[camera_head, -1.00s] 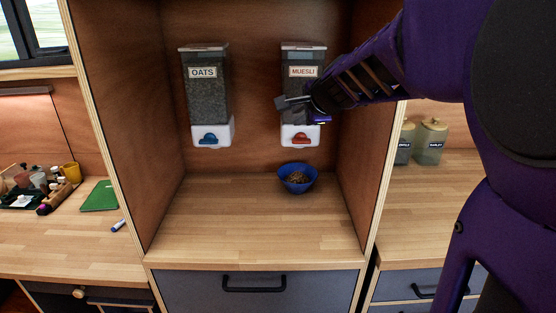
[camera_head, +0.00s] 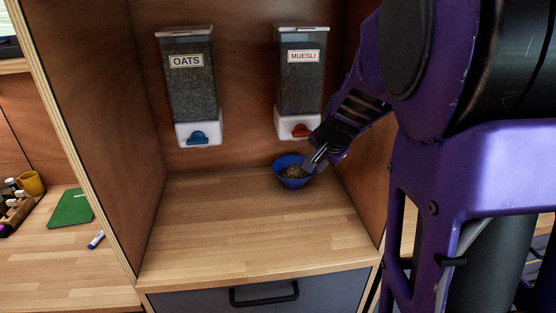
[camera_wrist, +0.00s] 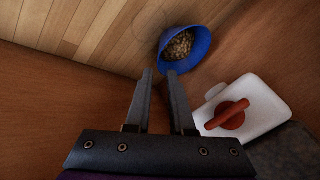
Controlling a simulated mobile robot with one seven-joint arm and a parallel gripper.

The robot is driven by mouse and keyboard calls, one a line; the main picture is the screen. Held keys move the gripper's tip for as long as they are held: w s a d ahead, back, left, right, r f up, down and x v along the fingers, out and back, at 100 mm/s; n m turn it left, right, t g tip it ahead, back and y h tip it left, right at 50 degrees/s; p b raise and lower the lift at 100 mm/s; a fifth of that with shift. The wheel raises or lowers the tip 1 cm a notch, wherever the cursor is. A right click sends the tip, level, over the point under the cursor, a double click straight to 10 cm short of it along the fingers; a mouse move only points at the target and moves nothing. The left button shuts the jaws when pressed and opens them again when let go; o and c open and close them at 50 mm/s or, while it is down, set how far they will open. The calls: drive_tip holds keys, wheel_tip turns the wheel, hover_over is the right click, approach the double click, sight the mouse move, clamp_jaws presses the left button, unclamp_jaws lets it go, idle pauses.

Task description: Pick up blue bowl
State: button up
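The blue bowl (camera_head: 284,181) holds brown muesli and stands on the wooden counter, below the muesli dispenser. It also shows in the wrist view (camera_wrist: 203,58), ahead of my fingers. My gripper (camera_head: 314,161) is at the bowl's right rim, coming down from the upper right. In the wrist view my gripper (camera_wrist: 159,75) has its two fingers apart with a gap between them. The right fingertip is close to the bowl's near rim; I cannot tell whether it touches. Nothing is held between the fingers.
The muesli dispenser (camera_head: 301,82) with a red lever hangs just above the bowl. The oats dispenser (camera_head: 188,88) hangs to its left. The right alcove wall (camera_head: 357,165) is close to my arm. The counter (camera_head: 240,230) in front and left is clear.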

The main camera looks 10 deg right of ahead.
sight(309, 177)
drive_tip(key=b+x, duration=0.4)
drive_tip(key=x, duration=0.9)
drive_tip(key=shift+w+f, duration=0.25)
drive_tip(key=shift+f, duration=0.05)
clamp_jaws()
idle(0.8)
